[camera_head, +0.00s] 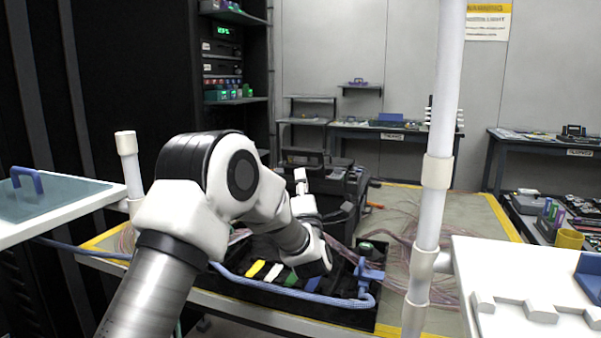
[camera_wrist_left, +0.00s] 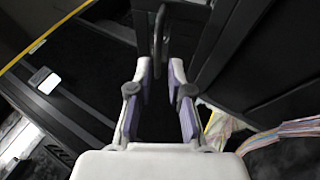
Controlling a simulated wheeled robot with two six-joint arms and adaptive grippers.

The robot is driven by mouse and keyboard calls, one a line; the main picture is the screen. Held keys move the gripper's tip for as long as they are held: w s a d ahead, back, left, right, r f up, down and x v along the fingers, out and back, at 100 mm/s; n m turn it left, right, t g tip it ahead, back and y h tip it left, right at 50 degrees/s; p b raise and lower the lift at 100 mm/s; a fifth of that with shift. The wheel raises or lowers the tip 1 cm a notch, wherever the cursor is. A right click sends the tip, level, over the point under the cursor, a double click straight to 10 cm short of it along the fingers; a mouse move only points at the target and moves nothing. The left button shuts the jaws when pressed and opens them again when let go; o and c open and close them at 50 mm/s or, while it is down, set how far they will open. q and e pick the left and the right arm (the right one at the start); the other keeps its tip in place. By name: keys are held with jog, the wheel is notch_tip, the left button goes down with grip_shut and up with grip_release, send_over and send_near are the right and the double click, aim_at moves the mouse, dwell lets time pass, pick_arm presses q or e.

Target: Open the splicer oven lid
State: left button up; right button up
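A black, boxy device (camera_head: 352,188), which looks like the splicer, stands on the work table behind my left gripper (camera_head: 301,182). The arm and wrist hide part of its front. In the left wrist view, the left gripper (camera_wrist_left: 160,78) is open, its two purple-padded fingers apart with nothing between them. A dark grey loop-like handle or bar (camera_wrist_left: 158,35) is just beyond the fingertips, roughly in line with the gap. A black panel (camera_wrist_left: 275,55) lies to the right of it. I cannot tell for certain which part is the oven lid. My right gripper is not in view.
Pinkish fibres (camera_head: 400,225) spread over the table (camera_head: 455,200). A white post (camera_head: 436,170) stands on the right, beside a white panel (camera_head: 500,260).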

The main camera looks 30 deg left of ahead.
aim_at(301, 161)
pick_arm(q)
jog(key=x, duration=0.3)
jog(key=shift+w+a+r, duration=0.1)
jog(key=shift+w+r, duration=0.05)
grip_shut()
jog(key=r+h+p, duration=0.1)
jog(key=p, duration=0.1)
jog(key=m+g+h+p, duration=0.1)
jog(key=p, duration=0.1)
jog(key=shift+w+r, duration=0.2)
jog(key=shift+r, duration=0.2)
jog(key=shift+w+f+m, duration=0.1)
jog(key=shift+m, duration=0.2)
jog(key=shift+f+h, duration=0.25)
jog(key=shift+h, duration=0.05)
grip_release()
jog(key=v, duration=1.2)
jog(key=shift+w+r+g, duration=0.1)
jog(key=shift+g, duration=0.2)
